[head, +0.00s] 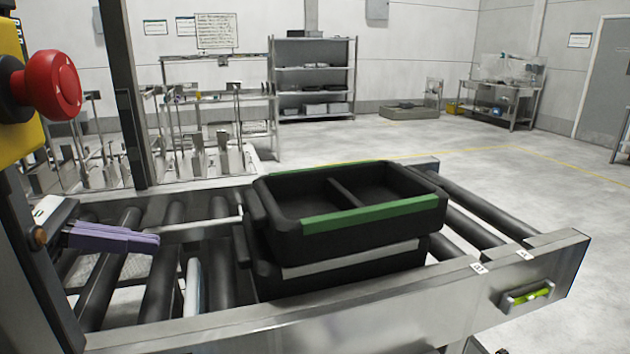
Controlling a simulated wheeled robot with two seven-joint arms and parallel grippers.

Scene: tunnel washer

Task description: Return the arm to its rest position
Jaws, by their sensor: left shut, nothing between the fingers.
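My left gripper (152,243) comes in from the left with purple fingers, above the rollers of the conveyor. Its fingers are shut together and hold nothing. It is left of the black trays and apart from them. The upper black tray (262,206) has green strips on its edges and two empty compartments. It rests on a lower black tray (345,281) with a grey strip, on the conveyor (345,306). My right gripper is not in view.
A red emergency button (54,85) on a yellow box is close at the upper left. A dark post (120,95) stands beyond the conveyor's left part. Metal racks (205,150) and a shelf (314,90) stand behind. The floor at right is open.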

